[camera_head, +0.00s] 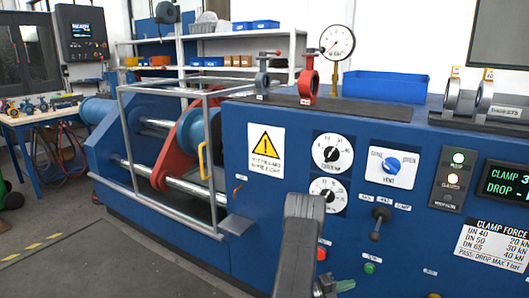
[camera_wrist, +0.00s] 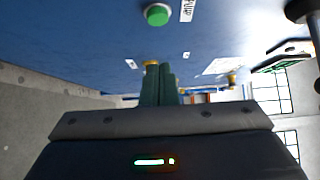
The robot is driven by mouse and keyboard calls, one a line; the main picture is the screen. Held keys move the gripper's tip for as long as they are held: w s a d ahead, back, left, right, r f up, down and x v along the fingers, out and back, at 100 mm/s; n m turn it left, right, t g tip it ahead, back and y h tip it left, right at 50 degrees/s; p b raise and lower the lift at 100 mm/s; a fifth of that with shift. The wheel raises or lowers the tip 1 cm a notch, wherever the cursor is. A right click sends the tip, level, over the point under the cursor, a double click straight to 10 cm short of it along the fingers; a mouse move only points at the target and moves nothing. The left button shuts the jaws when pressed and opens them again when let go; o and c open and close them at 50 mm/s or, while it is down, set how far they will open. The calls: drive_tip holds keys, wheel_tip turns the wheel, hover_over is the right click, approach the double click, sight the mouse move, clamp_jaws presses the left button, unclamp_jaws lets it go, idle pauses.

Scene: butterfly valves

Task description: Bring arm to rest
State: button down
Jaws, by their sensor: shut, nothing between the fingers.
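My gripper (camera_wrist: 159,68) shows in the wrist view with its two dark green fingers side by side, closed and with nothing between them. Blue panel surface lies beyond the fingertips, and I see no contact with it. In the head view my grey arm link (camera_head: 300,240) rises in front of the blue test bench (camera_head: 235,195).
A green button (camera_wrist: 157,15) is near the fingers in the wrist view. The bench front carries dials (camera_head: 332,152), a blue selector knob (camera_head: 391,166) and a black lever (camera_head: 380,222). A metal guard frame (camera_head: 130,130) stands left. Grey floor (camera_head: 60,255) is open at lower left.

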drive_tip(key=shift+s+a, duration=0.2)
drive_tip(key=shift+a, duration=0.45)
drive_tip(key=shift+d, duration=0.1)
